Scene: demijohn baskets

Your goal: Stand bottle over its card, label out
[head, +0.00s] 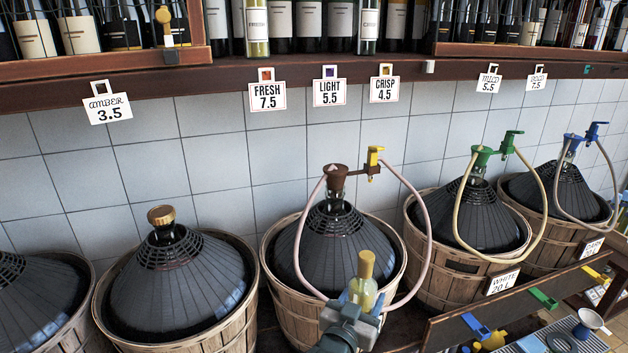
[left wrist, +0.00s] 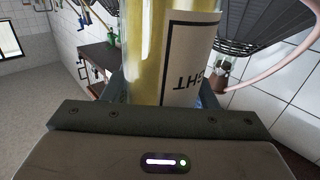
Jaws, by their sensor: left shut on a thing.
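My left gripper (head: 356,306) is shut on a bottle (head: 364,290) of pale yellow liquid with a tan cap. It holds the bottle upright in front of the middle basket, below the shelf. In the left wrist view the bottle (left wrist: 143,50) fills the space between the fingers, and its white label (left wrist: 190,60) shows part of a word, upside down, ending in "HT". The label is not readable in the head view. My right gripper is out of view.
Dark bottles (head: 309,25) stand above LIGHT. Below, demijohns sit in baskets (head: 245,290); a pink hose (head: 425,215) loops beside my left gripper.

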